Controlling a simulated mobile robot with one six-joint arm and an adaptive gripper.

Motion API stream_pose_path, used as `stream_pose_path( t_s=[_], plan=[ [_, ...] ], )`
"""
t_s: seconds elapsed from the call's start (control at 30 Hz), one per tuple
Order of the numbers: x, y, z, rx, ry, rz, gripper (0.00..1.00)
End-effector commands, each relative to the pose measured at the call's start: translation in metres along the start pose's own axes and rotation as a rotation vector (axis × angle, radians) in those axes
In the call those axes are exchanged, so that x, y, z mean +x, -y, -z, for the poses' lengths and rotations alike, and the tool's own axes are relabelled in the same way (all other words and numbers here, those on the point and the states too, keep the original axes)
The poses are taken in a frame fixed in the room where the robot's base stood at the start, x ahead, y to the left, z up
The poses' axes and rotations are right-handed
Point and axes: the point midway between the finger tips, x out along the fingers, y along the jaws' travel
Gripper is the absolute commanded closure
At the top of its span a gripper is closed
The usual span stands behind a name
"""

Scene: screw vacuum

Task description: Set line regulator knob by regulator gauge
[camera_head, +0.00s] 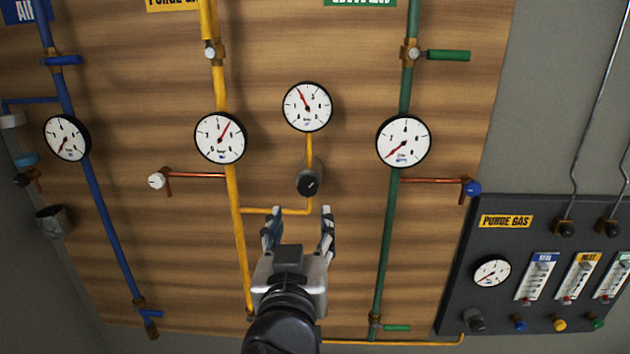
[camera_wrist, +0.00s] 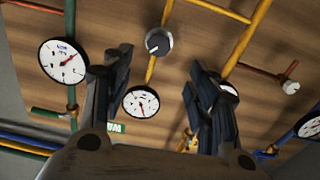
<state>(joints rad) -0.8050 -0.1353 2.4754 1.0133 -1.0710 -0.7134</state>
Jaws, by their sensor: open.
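The line regulator knob (camera_head: 308,180) is a dark round knob on the yellow branch pipe in the middle of the wooden panel. In the wrist view the knob (camera_wrist: 159,41) shows grey with a dark face, beyond the fingers. The regulator gauge (camera_head: 307,107) is a white dial with a red needle, directly above the knob; its needle points up and left. It also shows in the wrist view (camera_wrist: 141,102), between the fingers. My gripper (camera_head: 299,210) is open and empty, just below the knob in the head view. Its fingers appear apart from the knob.
A gauge on the yellow pipe (camera_head: 220,138) and one on the green pipe (camera_head: 403,141) flank the knob. Thin copper stubs end in a white cap (camera_head: 156,181) and a blue cap (camera_head: 472,188). A dark purge gas panel (camera_head: 461,253) stands at the right.

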Motion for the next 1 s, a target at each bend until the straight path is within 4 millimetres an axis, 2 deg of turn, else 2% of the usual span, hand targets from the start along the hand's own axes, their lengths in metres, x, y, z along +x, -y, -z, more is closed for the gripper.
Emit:
stream_pose_path(
  t_s=[0.03, 0.3, 0.5, 0.7, 1.0],
  plan=[
    [0.013, -0.002, -0.001, -0.003, 0.003, -0.007, 0.46],
    [0.071, -0.001, -0.001, -0.001, 0.002, -0.003, 0.46],
    [0.103, 0.000, 0.000, 0.000, 0.000, -0.001, 0.46],
    [0.117, 0.000, 0.000, 0.000, 0.001, 0.001, 0.46],
    [0.118, 0.000, 0.000, 0.000, 0.000, 0.002, 0.47]
  ],
)
